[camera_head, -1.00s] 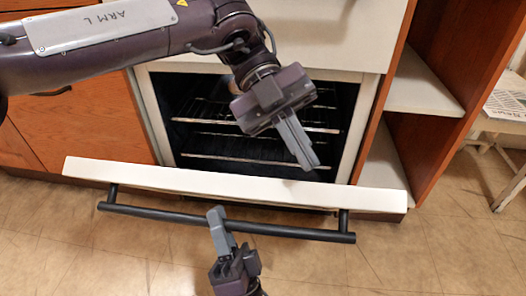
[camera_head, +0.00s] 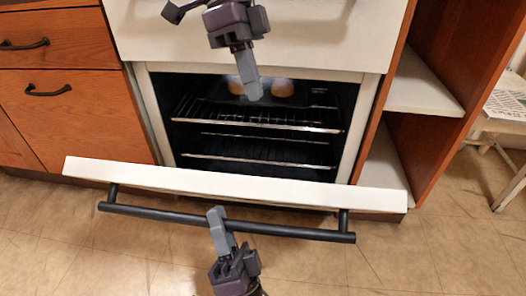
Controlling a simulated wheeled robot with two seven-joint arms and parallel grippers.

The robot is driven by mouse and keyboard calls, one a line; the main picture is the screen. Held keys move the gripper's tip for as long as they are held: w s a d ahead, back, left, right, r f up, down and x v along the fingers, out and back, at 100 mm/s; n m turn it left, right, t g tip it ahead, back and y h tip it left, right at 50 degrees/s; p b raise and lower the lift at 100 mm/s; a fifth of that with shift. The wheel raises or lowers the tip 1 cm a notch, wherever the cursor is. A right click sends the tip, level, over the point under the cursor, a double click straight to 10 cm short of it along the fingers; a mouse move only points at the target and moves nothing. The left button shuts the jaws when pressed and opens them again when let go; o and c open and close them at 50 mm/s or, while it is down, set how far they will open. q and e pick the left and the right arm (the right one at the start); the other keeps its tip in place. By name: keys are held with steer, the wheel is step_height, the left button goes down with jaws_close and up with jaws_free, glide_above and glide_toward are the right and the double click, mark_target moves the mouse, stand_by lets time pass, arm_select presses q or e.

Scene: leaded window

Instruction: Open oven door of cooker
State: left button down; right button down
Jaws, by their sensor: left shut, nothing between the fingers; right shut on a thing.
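The cooker (camera_head: 280,35) is white, and its oven door (camera_head: 270,188) is tilted down and partly open. A dark bar handle (camera_head: 285,231) runs along the front of the door. My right gripper (camera_head: 219,222) is shut on the handle, left of its middle. My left gripper (camera_head: 250,87) is shut and empty in front of the top of the oven opening, above the door. The dark oven cavity (camera_head: 265,145) shows wire racks (camera_head: 262,123) and two warm-lit round shapes at the back, partly behind the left gripper.
Wooden drawers (camera_head: 60,40) and a cupboard front (camera_head: 60,110) with dark handles stand to the left. An open wooden shelf unit (camera_head: 425,90) is to the right, with a pale table (camera_head: 505,125) beyond. The tiled floor (camera_head: 400,260) in front is clear.

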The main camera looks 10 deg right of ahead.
arm_select(q)
steer(key=x, duration=0.3)
steer(key=s+x, duration=0.1)
steer(key=x, duration=0.2)
steer(key=a+x, duration=0.1)
steer(key=x, duration=0.3)
steer(key=shift+s+a+r, duration=0.1)
steer(key=shift+s, duration=0.15)
steer(key=shift+s+a+f, duration=0.1)
steer(key=shift+s+f, duration=0.2)
steer(key=shift+s, duration=0.15)
